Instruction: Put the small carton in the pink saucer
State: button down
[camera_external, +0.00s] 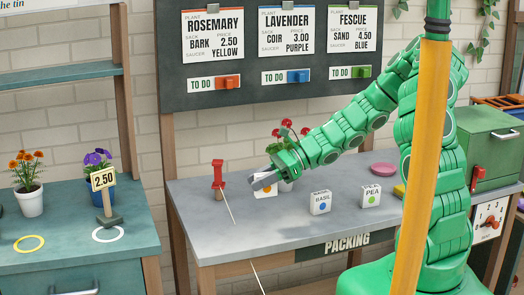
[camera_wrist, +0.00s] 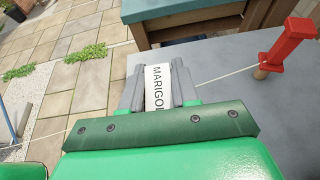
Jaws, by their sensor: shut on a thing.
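My gripper (camera_external: 260,182) is over the left part of the grey packing table, its fingers closed on a small white carton (camera_external: 266,193) with an orange dot. In the wrist view my gripper (camera_wrist: 158,88) has its two grey fingers on either side of this carton (camera_wrist: 157,90), which reads MARIGOLD. The fingers hide part of it; I cannot tell how far it is above the table. The pink saucer (camera_external: 384,169) lies at the back right of the table, well right of my gripper. The saucer looks empty.
A white BASIL carton (camera_external: 320,202) and a PEA carton (camera_external: 371,196) stand between my gripper and the saucer. A red-flowered plant (camera_external: 286,128) is behind my gripper. A red post (camera_external: 218,174) with a string stands to the left. A yellow thing (camera_external: 399,190) lies right.

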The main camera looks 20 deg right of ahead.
jog(key=shift+r, duration=0.1)
jog(key=w+d+r+m+t+h, duration=0.1)
jog(key=w+d+r+m+t, duration=0.25)
jog(key=d, duration=0.75)
jog(key=w+d+f+m+t+h, duration=0.15)
jog(key=w+d+m+t, duration=0.35)
jog(key=d, duration=0.6)
jog(key=d+r+m+t+h, duration=0.2)
jog(key=d+h, duration=0.1)
jog(key=d, duration=0.9)
jog(key=d+r+m+t+h, duration=0.2)
jog(key=d+m+h, duration=0.1)
jog(key=d, duration=0.8)
send_over(376, 168)
jog(key=a, duration=0.4)
jog(key=shift+n+g, duration=0.25)
jog(key=shift+w+a+f, duration=0.1)
jog(key=shift+w+f, duration=0.1)
jog(key=shift+f, duration=2.35)
jog(key=shift+w+a+f, duration=0.1)
jog(key=shift+w+f, duration=0.1)
jog(key=shift+f, duration=3.8)
jog(key=shift+f, duration=0.5)
